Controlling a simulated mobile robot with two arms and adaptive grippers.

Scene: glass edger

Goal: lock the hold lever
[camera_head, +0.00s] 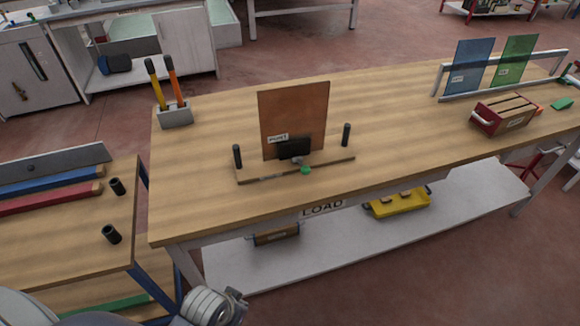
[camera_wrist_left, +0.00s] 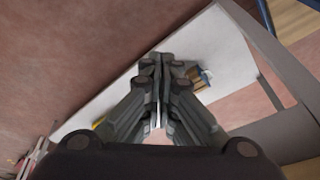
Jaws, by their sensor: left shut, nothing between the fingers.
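A wooden fixture board (camera_head: 330,162) lies on the workbench with an upright black post at each end. A brown-orange panel (camera_head: 295,105) with a white label stands upright at its back. A black block (camera_head: 294,148) sits against the panel's lower edge. In front of it is a small grey part (camera_head: 297,160) with a green tip (camera_head: 306,170); I take this for the hold lever, but it is too small to read its position. My left gripper (camera_wrist_left: 162,60) is shut and empty in the left wrist view, over the lower shelf and apart from the fixture. My right gripper is not in view.
The workbench (camera_head: 390,120) carries a tool holder (camera_head: 175,116), a red box (camera_head: 503,115) and a rack with blue (camera_head: 472,66) and green (camera_head: 515,60) panels. A yellow tray (camera_head: 402,206) sits on the lower shelf (camera_head: 350,245). A side table (camera_head: 60,235) stands left.

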